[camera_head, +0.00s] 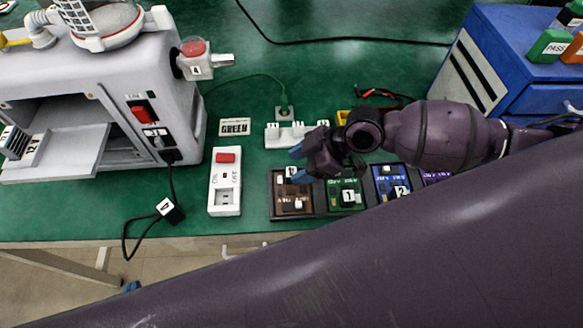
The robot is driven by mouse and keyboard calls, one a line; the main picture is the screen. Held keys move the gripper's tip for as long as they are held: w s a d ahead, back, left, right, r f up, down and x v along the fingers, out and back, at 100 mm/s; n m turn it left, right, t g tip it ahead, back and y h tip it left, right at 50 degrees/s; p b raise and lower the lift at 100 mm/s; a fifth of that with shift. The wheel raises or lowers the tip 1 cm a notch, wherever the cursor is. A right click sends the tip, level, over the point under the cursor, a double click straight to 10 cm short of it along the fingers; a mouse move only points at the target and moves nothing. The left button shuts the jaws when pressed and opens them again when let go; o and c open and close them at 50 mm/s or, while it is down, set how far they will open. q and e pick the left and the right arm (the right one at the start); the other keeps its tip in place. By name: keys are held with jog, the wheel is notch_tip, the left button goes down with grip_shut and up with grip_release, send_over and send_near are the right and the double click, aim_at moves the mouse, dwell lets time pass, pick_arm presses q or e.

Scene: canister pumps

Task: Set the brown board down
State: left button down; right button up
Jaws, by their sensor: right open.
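The brown board (292,205) lies in the leftmost slot of a dark tray (321,207), beside other coloured boards. My right gripper (298,165) is just above the back edge of the brown board, with its blue-tipped fingers apart and nothing seen between them. From this angle I cannot tell whether the fingers touch the board. A small blue tip (130,287) at the lower left looks like part of my left gripper. The rest of it is hidden behind my large purple arm link in the foreground.
A green board (346,192), a blue board (391,180) and a partly hidden purple board (436,177) sit to the right. A white power strip (226,182) lies left of the tray. A white machine (95,90) stands at left, a blue cabinet (508,50) at upper right.

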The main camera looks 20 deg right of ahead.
jog(key=v, duration=0.8)
jog(key=shift+d+r, duration=0.2)
jog(key=shift+d, duration=0.05)
jog(key=shift+s, duration=0.1)
